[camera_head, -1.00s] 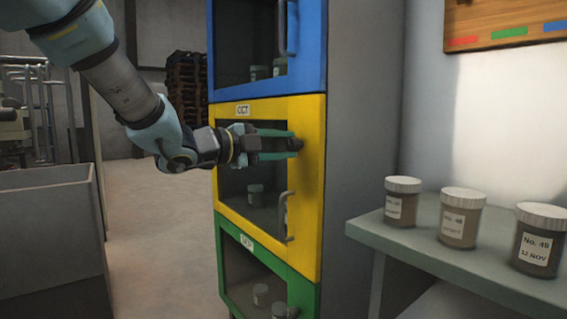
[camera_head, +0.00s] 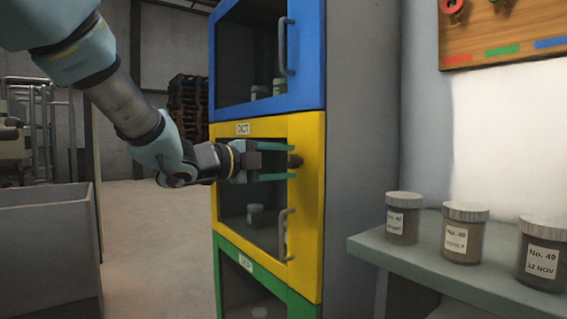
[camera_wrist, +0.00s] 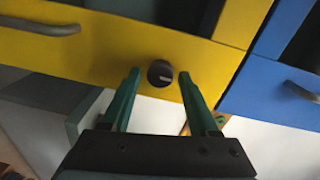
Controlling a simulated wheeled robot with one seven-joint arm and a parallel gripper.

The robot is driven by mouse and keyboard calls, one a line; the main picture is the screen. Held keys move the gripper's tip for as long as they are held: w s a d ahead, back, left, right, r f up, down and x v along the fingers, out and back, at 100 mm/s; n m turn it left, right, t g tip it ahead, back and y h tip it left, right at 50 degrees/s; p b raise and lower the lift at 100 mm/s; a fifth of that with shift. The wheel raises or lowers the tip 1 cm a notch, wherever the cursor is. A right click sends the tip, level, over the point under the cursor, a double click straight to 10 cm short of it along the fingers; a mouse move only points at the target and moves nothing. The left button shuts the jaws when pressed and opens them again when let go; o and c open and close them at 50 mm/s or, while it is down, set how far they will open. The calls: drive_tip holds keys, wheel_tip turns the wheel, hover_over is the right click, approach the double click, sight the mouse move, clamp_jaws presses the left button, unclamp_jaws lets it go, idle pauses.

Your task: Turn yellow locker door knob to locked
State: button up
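The yellow locker door (camera_head: 308,200) is closed in the middle of the locker stack, with an "OCT" label and a window. Its dark round knob (camera_head: 296,160) sits on the right side of the frame, above the grey handle (camera_head: 284,234). In the wrist view the knob (camera_wrist: 160,73) shows a light slot mark, slightly tilted from level. My gripper (camera_head: 290,162) points at the knob. In the wrist view my gripper (camera_wrist: 160,78) is open, with one green finger on each side of the knob and gaps between the fingers and the knob.
The blue door (camera_head: 310,60) is above and the green door (camera_head: 299,303) below. At right a grey shelf (camera_head: 400,256) carries several lidded jars (camera_head: 463,232). A wooden board (camera_head: 500,35) hangs on the wall. A grey bin (camera_head: 45,240) stands at left.

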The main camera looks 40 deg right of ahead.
drive_tip(key=shift+o, duration=0.7)
drive_tip(key=a, duration=1)
drive_tip(key=shift+w+a+r, duration=0.25)
drive_tip(key=shift+w+a, duration=0.05)
drive_tip(key=shift+a, duration=0.1)
